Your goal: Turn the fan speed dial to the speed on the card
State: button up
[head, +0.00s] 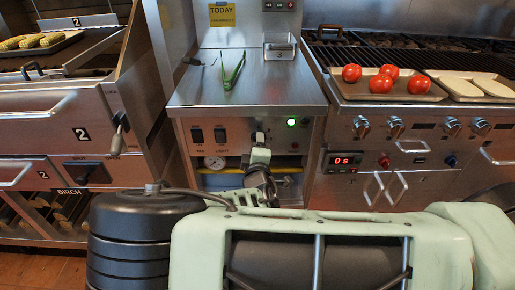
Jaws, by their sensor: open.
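The yellow card (222,14) with the word TODAY hangs on the steel panel above the middle counter; its smaller lettering is too small to read. My gripper (259,138) is at the front control panel (235,131) under that counter, between the black switches and a lit green lamp (291,122). It is open, with its tips close to the panel. The fan speed dial is largely or wholly hidden behind my gripper, so I cannot tell its setting or whether the fingers touch it.
Two black rocker switches (208,135) sit left of my gripper, with a round gauge (215,162) below. Green stalks (233,71) lie on the counter. At right, a grill bears tomatoes on a tray (408,95), above knobs and a red display (345,161). Another grill (56,119) stands at left.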

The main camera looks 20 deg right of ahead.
jog(key=b+v, duration=0.1)
jog(key=v, duration=1.6)
jog(key=shift+s, duration=0.2)
jog(key=s+a+f+m+g+y+p, duration=0.3)
jog(key=s+a+m+g, duration=0.1)
jog(key=g, duration=0.5)
jog(key=s+a+r+m+g+y+p, duration=0.25)
jog(key=s+a+r+g+y, duration=0.2)
jog(key=r, duration=0.25)
jog(key=s+d+r+n+g+p, duration=0.1)
jog(key=s+d+r, duration=0.3)
jog(key=r, duration=0.6)
jog(key=s+d+r+g+h+p, duration=0.1)
jog(key=s+d+r+g+p, duration=0.1)
jog(key=r, duration=0.8)
jog(key=shift+s+d+n+g+p, duration=0.35)
jog(key=shift+s+d+p, duration=0.45)
jog(key=shift+s+d, duration=0.3)
